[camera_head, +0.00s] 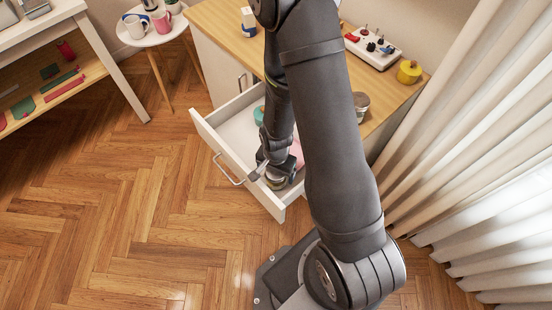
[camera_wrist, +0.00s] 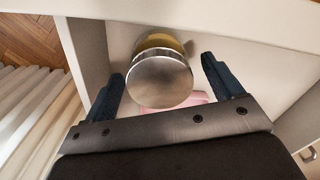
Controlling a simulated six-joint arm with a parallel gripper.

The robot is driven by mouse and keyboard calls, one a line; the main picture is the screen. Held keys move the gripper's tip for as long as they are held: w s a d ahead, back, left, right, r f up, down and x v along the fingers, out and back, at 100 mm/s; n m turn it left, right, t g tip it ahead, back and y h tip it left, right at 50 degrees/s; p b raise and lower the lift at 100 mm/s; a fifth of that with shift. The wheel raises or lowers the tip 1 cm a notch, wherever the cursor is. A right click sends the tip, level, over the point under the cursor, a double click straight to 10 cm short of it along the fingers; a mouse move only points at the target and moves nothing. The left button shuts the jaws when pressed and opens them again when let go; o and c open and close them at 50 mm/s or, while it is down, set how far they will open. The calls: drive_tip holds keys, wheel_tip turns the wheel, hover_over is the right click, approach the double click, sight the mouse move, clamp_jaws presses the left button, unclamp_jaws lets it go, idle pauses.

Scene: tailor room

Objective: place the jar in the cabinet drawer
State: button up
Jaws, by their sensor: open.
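The jar (camera_wrist: 162,82) has a round silver lid and a yellowish body. It stands inside the open white cabinet drawer (camera_head: 212,138), near the drawer's front wall. In the head view the jar (camera_head: 276,183) shows only in part under my gripper (camera_head: 272,172). In the wrist view my gripper (camera_wrist: 164,70) is open, with one dark finger on each side of the jar and a visible gap to it on both sides. A pink item (camera_wrist: 197,98) lies in the drawer close behind the jar, partly hidden.
A teal item (camera_head: 259,115) lies farther back in the drawer. Another silver-lidded jar (camera_head: 361,101) stands on the wooden cabinet top (camera_head: 218,20), beside my arm. Curtains (camera_head: 470,130) hang at right.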

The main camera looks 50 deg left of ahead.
wheel_tip(320, 180, up, 10)
drive_tip(key=shift+r, duration=0.1)
idle(0.4)
idle(0.6)
drive_tip(key=shift+f, duration=6.2)
drive_tip(key=shift+r, duration=0.15)
wheel_tip(320, 180, up, 28)
drive_tip(key=shift+f, duration=0.2)
drive_tip(key=shift+o, duration=0.2)
